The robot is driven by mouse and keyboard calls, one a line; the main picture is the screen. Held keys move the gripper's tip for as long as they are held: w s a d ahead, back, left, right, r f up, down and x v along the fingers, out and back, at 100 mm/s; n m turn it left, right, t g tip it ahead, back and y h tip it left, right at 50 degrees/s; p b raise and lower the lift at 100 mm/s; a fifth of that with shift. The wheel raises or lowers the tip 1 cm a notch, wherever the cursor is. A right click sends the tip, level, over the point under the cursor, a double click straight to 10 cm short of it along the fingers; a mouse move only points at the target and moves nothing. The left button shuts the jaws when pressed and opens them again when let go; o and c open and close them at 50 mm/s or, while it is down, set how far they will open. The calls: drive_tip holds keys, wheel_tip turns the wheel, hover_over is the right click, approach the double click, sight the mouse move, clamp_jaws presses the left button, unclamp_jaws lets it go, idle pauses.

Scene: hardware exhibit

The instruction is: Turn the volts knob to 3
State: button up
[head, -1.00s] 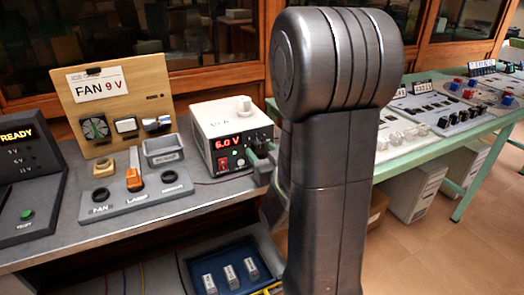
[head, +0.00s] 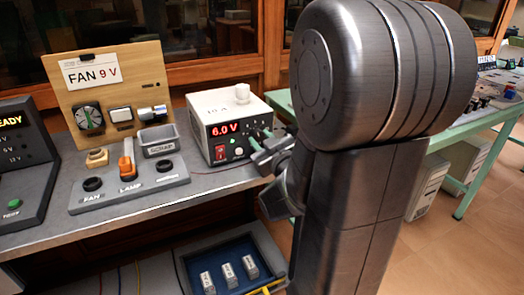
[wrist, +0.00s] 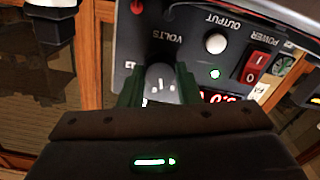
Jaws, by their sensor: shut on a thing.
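The white power supply (head: 213,106) stands on the grey bench, and its red display (head: 225,128) reads 6.0 V. The wrist view shows its dark front panel upside down, with the VOLTS label above the volts knob (wrist: 160,72). My gripper (wrist: 157,84) is shut on the knob, with one green finger on each side of it. The knob's pointer and most of its scale are hidden or too small to read. In the head view my gripper (head: 262,146) is at the right part of the supply's front and hides the knob there.
On the panel beside the knob are a white OUTPUT button (wrist: 215,43), a lit green lamp (wrist: 214,74) and a red power switch (wrist: 256,66). A fan and lamp board (head: 115,100) stands to the left. A blue tray (head: 215,265) with small blocks lies below the bench.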

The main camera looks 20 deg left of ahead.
drive_tip(key=n+b, duration=0.3)
drive_tip(key=b, duration=0.1)
drive_tip(key=shift+f+n+b, duration=0.3)
drive_tip(key=shift+n+b, duration=0.1)
drive_tip(key=n+b, duration=0.3)
drive_tip(key=b, duration=0.1)
drive_tip(key=shift+n+b, duration=0.3)
drive_tip(key=n+b, duration=0.3)
drive_tip(key=shift+r, duration=0.15)
drive_tip(key=shift+r+n+b, duration=0.15)
drive_tip(key=shift+n+b, duration=0.8)
drive_tip(key=shift+n, duration=0.05)
drive_tip(key=o, duration=1)
